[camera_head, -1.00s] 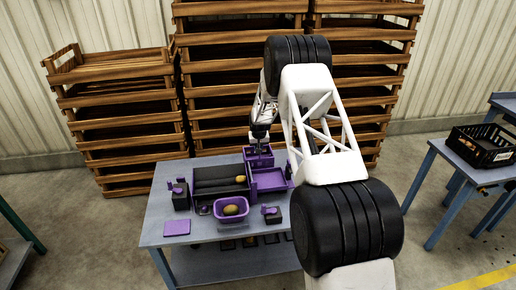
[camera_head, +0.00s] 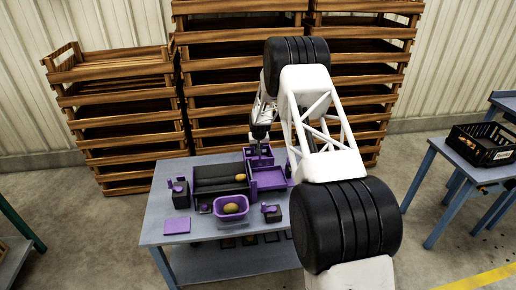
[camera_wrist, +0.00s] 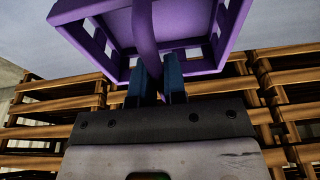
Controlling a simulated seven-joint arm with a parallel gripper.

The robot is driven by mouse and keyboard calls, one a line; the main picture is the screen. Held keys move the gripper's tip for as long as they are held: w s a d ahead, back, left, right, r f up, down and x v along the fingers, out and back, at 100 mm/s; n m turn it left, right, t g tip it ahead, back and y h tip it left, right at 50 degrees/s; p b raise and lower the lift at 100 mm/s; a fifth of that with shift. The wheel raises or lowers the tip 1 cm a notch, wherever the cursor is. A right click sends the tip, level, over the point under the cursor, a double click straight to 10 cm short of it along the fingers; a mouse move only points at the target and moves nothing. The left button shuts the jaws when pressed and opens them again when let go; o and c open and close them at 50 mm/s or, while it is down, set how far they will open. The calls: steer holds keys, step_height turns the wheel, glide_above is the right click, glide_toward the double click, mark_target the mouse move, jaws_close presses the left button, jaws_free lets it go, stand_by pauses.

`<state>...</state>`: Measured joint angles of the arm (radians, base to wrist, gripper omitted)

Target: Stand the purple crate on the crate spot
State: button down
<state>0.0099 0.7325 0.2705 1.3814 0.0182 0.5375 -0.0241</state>
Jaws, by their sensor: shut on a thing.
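The purple crate (camera_wrist: 190,50) fills the top of the wrist view, with open slots in its walls. My gripper (camera_wrist: 158,82) has its blue fingers shut on the crate's curved purple handle. In the head view the crate (camera_head: 258,158) is at the far side of the blue-grey table, below my gripper (camera_head: 261,143); I cannot tell whether it touches the table. A flat purple square (camera_head: 177,226) lies at the table's front left; I cannot tell whether it is the crate spot.
A dark belt unit (camera_head: 215,177) and a purple tray (camera_head: 270,178) are near the crate. A purple bin (camera_head: 231,215) holds a potato. Small black-and-purple devices (camera_head: 180,193) stand nearby. Wooden crates (camera_head: 120,130) are stacked behind the table. A black crate (camera_head: 485,147) is at right.

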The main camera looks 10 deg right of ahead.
steer(key=shift+s+x, duration=0.2)
steer(key=shift+x, duration=0.75)
stand_by(1.6)
steer(key=c, duration=1.1)
jaws_free()
steer(key=shift+r, duration=0.1)
steer(key=shift+w+r+v, duration=0.1)
steer(key=shift+w+v, duration=0.2)
steer(key=shift+v, duration=1.1)
steer(key=shift+w+r+v, duration=0.1)
steer(key=shift+w+v, duration=0.25)
steer(key=shift+v, duration=1.1)
steer(key=shift+w+v, duration=0.3)
steer(key=shift+v, duration=1.1)
steer(key=shift+r, duration=0.15)
